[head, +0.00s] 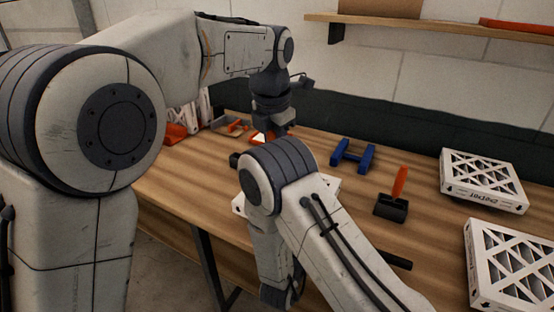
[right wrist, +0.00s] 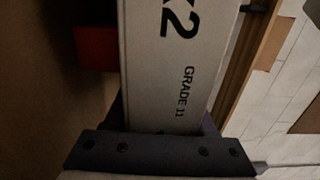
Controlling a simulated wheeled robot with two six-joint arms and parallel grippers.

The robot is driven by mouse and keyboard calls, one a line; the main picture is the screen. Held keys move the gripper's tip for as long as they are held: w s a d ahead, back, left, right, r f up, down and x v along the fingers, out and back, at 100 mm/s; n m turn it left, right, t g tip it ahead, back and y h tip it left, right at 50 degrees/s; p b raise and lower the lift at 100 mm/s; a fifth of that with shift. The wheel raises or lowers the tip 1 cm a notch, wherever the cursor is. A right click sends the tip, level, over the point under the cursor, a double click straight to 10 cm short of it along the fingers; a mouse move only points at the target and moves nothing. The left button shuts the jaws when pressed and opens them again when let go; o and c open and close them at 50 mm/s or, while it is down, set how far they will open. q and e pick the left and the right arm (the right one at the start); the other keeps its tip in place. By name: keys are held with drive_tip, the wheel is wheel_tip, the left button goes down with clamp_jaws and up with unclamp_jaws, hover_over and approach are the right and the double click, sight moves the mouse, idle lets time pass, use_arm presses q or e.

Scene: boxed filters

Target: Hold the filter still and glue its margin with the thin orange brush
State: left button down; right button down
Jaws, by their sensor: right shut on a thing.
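A filter (head: 331,184) lies on the table, mostly hidden behind my right arm; only white corners show in the head view. In the right wrist view its pale side (right wrist: 165,70), printed "GRADE 11", runs between the fingers of my right gripper (right wrist: 165,128), which is shut on it. That gripper is hidden in the head view. My left gripper (head: 271,128) points down over the table beyond the filter. Orange shows beside its fingers, but I cannot tell whether it holds anything. An orange-handled brush (head: 400,182) stands upright in a black holder (head: 391,208) to the right.
A blue stand (head: 352,156) is at the table's back middle. Two white boxed filters, one farther (head: 510,203) and one nearer (head: 490,290), lie at the right. Orange items (head: 175,134) are at the far left. A shelf (head: 430,27) is on the wall. Bare wood surrounds the blue stand.

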use_arm(q)
drive_tip(key=shift+r, duration=0.1)
idle(0.3)
use_arm(e)
drive_tip(key=shift+c, duration=0.7)
unclamp_jaws()
drive_tip(key=shift+a, duration=0.1)
